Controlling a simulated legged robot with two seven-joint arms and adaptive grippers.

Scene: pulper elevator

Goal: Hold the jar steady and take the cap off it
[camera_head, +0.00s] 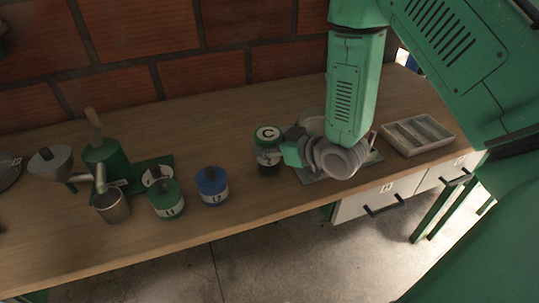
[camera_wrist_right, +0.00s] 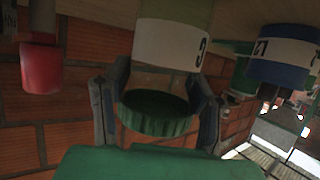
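My right gripper (camera_head: 290,150) is at the jar's right side in the head view. In the wrist view its two dark fingers (camera_wrist_right: 160,95) flank the cap and upper glass closely; whether they press on it is unclear. The cap looks seated on the jar. My left gripper is not in view.
A divided tray (camera_head: 416,135) lies at right. The brick wall (camera_head: 160,45) closes the back.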

